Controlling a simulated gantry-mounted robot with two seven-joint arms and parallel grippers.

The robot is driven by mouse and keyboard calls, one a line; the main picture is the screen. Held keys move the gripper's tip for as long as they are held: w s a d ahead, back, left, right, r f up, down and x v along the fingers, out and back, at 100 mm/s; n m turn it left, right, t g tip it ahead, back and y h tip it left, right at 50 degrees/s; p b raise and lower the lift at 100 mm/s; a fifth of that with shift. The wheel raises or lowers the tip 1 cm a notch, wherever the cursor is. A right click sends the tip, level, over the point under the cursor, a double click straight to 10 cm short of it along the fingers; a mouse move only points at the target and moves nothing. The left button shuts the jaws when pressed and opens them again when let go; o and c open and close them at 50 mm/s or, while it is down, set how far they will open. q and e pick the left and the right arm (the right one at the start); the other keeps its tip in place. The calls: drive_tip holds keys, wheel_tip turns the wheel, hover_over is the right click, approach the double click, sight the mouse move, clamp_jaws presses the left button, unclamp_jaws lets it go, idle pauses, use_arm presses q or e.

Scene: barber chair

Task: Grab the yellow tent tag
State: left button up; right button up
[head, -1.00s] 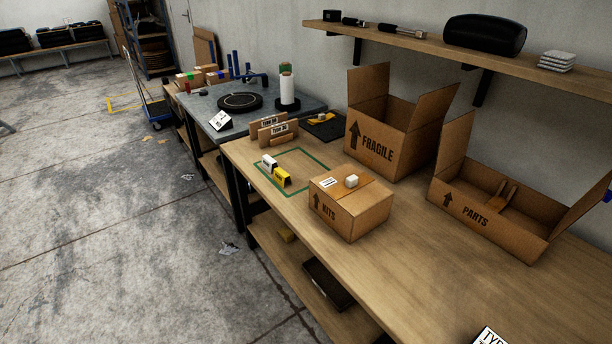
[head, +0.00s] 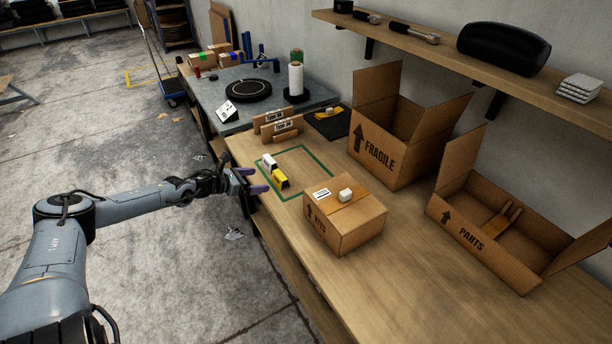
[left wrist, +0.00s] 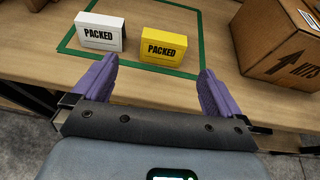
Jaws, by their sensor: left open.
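The yellow tent tag (head: 280,180) stands on the wooden bench inside a green outlined rectangle. In the left wrist view the yellow tag (left wrist: 164,47) reads "PACKED" and lies ahead, between the lines of the two fingers. A white tent tag (head: 269,162) stands close beside it; it also reads "PACKED" in the left wrist view (left wrist: 101,33). My left gripper (head: 257,180) is at the bench's front edge, left of the tags. Its purple fingers (left wrist: 157,82) are spread and empty, apart from the tag. My right gripper is not in view.
A closed "KITS" box (head: 345,229) stands just right of the tags. Wooden holders (head: 283,127) stand behind the green outline (head: 320,160). The bench front is clear.

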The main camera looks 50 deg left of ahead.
sight(277, 179)
use_arm(q)
drive_tip(key=shift+w+f, duration=0.1)
drive_tip(key=shift+w, duration=0.25)
drive_tip(key=b+x, duration=0.2)
drive_tip(key=shift+d+f+b, duration=0.1)
drive_tip(key=shift+f+b, duration=0.1)
drive_tip(key=shift+b, duration=0.2)
drive_tip(key=shift+b+x, duration=0.75)
drive_tip(key=shift+x, duration=0.55)
drive_tip(key=shift+w+r, duration=0.1)
drive_tip(key=b+x, duration=0.2)
drive_tip(key=shift+w+d+f, duration=0.2)
drive_tip(key=shift+w+f, duration=0.1)
drive_tip(key=shift+b+x, duration=0.75)
drive_tip(key=shift+x, duration=0.4)
drive_tip(key=shift+r, duration=0.1)
drive_tip(key=c, duration=0.9)
drive_tip(key=shift+c, duration=0.2)
